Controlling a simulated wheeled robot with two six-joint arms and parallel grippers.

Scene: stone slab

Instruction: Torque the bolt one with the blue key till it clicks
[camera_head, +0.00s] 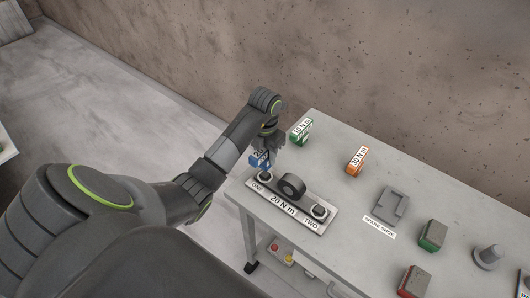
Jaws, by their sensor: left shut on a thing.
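My left gripper (269,143) is shut on the blue key (259,160) and holds it upright over the left end of the plate. The blue key's label is partly hidden by the gripper. Bolt one (266,177) stands at the end of the plate marked ONE, right under the blue key; I cannot tell whether the key is seated on it. The grey plate (283,206) is marked 20 N m and has a dark round ring standing at its middle. Bolt two (320,211) is at the end marked TWO. My right gripper does not show.
A green 10 N m key (301,130) and an orange 30 N m key (356,160) stand behind the plate.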

